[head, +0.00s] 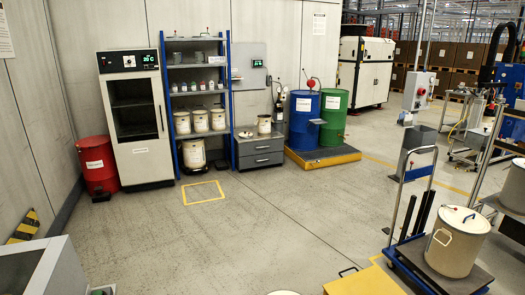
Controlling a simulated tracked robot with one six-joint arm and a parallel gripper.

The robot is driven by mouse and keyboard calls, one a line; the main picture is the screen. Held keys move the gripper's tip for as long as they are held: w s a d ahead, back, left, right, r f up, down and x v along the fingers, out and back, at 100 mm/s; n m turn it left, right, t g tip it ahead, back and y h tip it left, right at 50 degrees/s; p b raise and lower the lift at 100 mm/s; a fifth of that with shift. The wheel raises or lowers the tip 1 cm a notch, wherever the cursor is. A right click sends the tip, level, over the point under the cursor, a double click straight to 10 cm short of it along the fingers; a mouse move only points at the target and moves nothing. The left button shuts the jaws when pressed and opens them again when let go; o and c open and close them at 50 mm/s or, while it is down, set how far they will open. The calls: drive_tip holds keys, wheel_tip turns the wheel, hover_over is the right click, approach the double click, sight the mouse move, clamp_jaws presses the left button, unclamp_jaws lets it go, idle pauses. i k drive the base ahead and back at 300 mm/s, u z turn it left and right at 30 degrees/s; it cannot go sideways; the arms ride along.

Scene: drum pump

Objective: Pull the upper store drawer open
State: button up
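The store drawer unit (278,136) is a low grey cabinet against the back wall, between the blue shelf rack and the blue drum. Its upper drawer (261,149) has a dark front and looks shut, flush with the front below. The lower drawer (261,160) also looks shut. The handles are too small to make out clearly.
Clear floor (270,220) lies before the drawers, with a yellow marked square (204,202) at its left. Blue (304,118) and green drums (334,115) stand on a yellow-edged pallet (325,160) to the right. A trolley (410,262) with a pail (455,245) stands front right.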

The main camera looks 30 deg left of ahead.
sight(256, 142)
drive_tip(key=z, duration=1.45)
drive_tip(key=i, duration=3.3)
